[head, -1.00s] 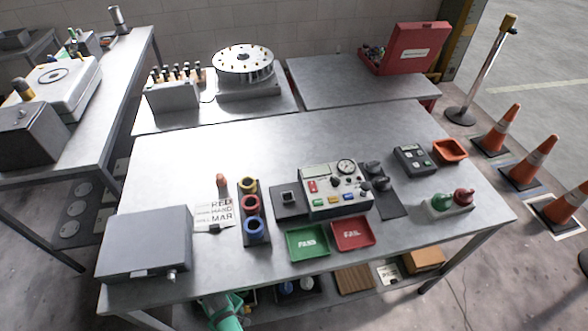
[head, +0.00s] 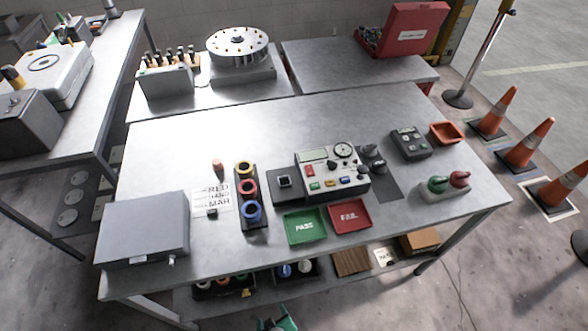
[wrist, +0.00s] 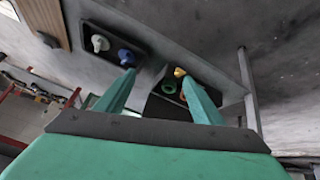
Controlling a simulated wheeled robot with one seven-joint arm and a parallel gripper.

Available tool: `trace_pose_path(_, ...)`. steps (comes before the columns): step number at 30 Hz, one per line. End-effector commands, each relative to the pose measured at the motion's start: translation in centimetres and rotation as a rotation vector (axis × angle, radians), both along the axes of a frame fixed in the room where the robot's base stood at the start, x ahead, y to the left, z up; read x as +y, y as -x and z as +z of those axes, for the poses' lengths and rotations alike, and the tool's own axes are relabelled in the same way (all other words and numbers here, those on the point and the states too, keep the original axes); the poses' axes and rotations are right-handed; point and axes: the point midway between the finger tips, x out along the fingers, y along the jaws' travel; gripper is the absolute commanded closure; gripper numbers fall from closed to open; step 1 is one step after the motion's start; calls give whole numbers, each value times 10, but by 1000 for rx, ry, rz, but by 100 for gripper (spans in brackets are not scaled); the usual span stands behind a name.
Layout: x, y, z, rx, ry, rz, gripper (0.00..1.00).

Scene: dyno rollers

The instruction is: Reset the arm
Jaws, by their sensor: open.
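My gripper (wrist: 160,95) shows in the wrist view with its two green fingers spread apart and nothing between them. It is low, near the table's lower shelf. Past the fingertips are a dark tray (wrist: 112,42) with a white and a blue piece, and a dark bin (wrist: 172,95) with yellow and green pieces. In the head view only a small green part of my arm (head: 280,322) shows at the bottom edge, in front of the table; the fingers cannot be made out there.
The grey table (head: 190,145) holds a grey box (head: 143,228), a ring rack (head: 262,205), a green PASS tray (head: 305,238), a red FAIL tray (head: 350,227) and a tester panel (head: 333,181). Orange cones (head: 527,143) stand at the right. The table's back part is clear.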

Motion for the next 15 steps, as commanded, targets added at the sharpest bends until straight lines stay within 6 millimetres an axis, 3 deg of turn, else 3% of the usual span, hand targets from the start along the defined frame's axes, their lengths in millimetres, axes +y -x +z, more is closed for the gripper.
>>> trace_pose_path(3,-21,21,34,-93,-52,-75,38)
trace_pose_path(8,-40,44,89,-224,-125,-168,38)
trace_pose_path(15,-60,77,191,-429,-232,-305,38)
